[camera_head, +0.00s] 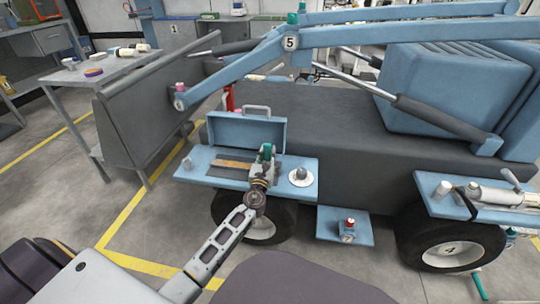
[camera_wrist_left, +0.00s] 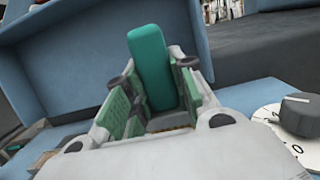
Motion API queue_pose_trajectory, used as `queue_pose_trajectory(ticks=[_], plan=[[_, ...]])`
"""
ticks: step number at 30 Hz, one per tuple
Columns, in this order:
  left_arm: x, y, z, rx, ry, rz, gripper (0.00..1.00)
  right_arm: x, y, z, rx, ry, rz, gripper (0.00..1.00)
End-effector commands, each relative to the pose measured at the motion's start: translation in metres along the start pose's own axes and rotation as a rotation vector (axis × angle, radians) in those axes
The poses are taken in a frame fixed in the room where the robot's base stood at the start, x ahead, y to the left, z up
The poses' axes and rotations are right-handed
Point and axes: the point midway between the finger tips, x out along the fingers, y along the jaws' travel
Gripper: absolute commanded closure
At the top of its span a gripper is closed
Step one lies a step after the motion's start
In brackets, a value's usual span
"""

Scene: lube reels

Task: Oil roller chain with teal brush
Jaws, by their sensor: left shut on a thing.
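My left gripper (camera_head: 264,160) is shut on the teal brush (camera_head: 267,148), over the blue shelf in front of the open blue box. In the left wrist view the brush's teal block (camera_wrist_left: 152,62) stands upright between the finger pads; its lower end and any bristles are hidden. A thin tan strip (camera_head: 232,164) lies on a dark mat (camera_head: 228,173) left of the gripper; I cannot tell whether a roller chain is there. My right gripper is not in view.
The blue shelf (camera_head: 215,182) carries the open box (camera_head: 232,130) with a handle and a round dial (camera_head: 301,177) right of the gripper, also in the wrist view (camera_wrist_left: 297,115). A lower step (camera_head: 328,232) holds a small red-topped item. Blue lift arms cross above.

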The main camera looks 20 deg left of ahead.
Motion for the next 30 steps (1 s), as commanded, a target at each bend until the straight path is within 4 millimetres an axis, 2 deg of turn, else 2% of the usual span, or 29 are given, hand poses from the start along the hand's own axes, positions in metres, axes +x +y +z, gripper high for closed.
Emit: queue_pose_trajectory(ticks=[14, 30], plan=[[0.0, 0.009, 0.001, 0.0, -0.001, 0.0, 1.0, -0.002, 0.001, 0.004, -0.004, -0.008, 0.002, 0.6], [0.001, 0.02, 0.001, 0.001, -0.001, 0.001, 1.0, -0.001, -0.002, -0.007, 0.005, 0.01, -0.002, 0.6]])
